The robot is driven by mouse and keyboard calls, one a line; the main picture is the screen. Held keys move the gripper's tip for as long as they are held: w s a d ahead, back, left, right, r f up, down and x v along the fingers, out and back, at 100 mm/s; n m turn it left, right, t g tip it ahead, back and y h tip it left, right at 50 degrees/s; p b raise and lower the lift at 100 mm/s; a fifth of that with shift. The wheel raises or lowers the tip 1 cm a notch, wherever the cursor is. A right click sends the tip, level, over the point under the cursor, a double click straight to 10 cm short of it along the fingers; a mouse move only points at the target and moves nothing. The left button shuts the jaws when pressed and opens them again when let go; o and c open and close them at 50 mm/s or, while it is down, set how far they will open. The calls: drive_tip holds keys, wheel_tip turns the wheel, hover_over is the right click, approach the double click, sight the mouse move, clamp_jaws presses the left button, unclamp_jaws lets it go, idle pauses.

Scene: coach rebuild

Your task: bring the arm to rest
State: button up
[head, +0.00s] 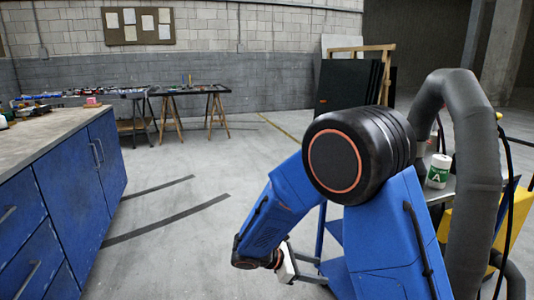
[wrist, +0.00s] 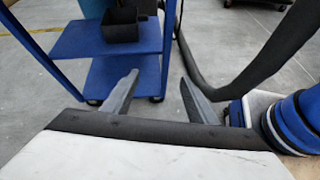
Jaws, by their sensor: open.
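My gripper (wrist: 160,92) is open, with its two grey fingers apart and nothing between them in the wrist view. In the head view my blue arm is bent in front of the camera, with its large black joint high and its forearm reaching down to the left. Only a small part of my gripper (head: 303,267) shows there, low beside the wrist; the arm hides the rest.
A blue cabinet (head: 82,170) with a worktop stands at left. A blue trolley (wrist: 108,40) holding a black bin (wrist: 122,24) is ahead of the fingers. A white-and-green canister (head: 438,172) stands at right. The middle floor is clear.

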drive_tip(key=s+d+r+m+g+y, duration=0.1)
drive_tip(key=s+d+r+m+y, duration=0.3)
drive_tip(key=s+d+r+m, duration=0.4)
drive_tip(key=s+d+r+m+g+y, duration=0.1)
drive_tip(key=s+d+r+m+y, duration=0.45)
drive_tip(key=s, duration=0.55)
drive_tip(key=s+r+m+t+y, duration=0.2)
drive_tip(key=s+r+m+t, duration=0.1)
drive_tip(key=s, duration=0.5)
drive_tip(key=shift+s+m+t, duration=0.15)
drive_tip(key=shift+m+t, duration=0.45)
drive_tip(key=shift+m, duration=0.65)
drive_tip(key=shift+a+y, duration=0.1)
drive_tip(key=shift+y, duration=0.15)
